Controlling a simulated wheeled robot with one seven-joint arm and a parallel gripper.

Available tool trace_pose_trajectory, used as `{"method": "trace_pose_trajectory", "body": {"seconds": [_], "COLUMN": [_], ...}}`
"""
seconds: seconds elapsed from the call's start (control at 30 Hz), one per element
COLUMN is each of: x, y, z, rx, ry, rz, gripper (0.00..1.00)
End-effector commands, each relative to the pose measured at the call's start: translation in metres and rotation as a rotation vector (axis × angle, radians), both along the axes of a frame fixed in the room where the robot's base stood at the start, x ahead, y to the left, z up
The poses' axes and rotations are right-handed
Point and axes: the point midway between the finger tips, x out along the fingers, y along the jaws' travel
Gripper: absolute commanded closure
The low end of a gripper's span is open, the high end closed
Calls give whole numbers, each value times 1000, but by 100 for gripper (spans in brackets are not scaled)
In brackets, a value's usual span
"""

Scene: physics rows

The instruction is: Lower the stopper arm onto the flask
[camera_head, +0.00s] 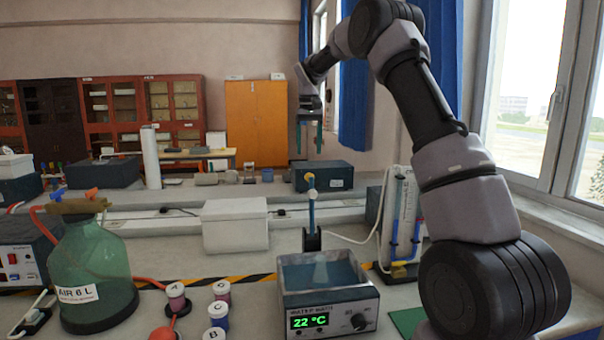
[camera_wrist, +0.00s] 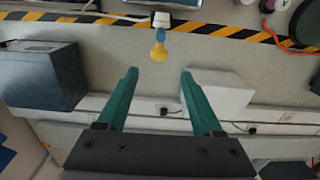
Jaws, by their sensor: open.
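The stopper arm (camera_head: 311,205), a thin blue and yellow piece, stands raised and nearly upright on a dark mount at the back of the water bath (camera_head: 330,308). In the wrist view its yellow end (camera_wrist: 159,50) shows just beyond the fingertips, between their lines. A pale, cone-shaped flask (camera_head: 320,272) sits in the bath's blue water; its details are hard to make out. My gripper (camera_head: 309,136) points down with its two green fingers apart and empty, higher in the picture than the stopper arm. The fingers also show in the wrist view (camera_wrist: 159,78), touching nothing.
A large green bottle (camera_head: 92,268) and several spools (camera_head: 177,298) stand left of the bath. A white box (camera_head: 235,225) is behind it on the left. A stand with tubes (camera_head: 400,225) is on the right. A dark box (camera_head: 323,176) stands farther back.

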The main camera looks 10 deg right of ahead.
Motion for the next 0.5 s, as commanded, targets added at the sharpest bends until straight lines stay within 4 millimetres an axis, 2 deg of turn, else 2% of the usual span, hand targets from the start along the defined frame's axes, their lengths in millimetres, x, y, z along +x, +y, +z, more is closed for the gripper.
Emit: {"method": "trace_pose_trajectory", "body": {"seconds": [0.1, 0.3, 0.5], "x": [-1, -1, -1], "y": [0, 0, 0], "z": [-25, -61, -84], "rx": [0, 1, 1], "ry": [5, 4, 2], "rz": [0, -1, -1], "gripper": [32, 32, 32]}}
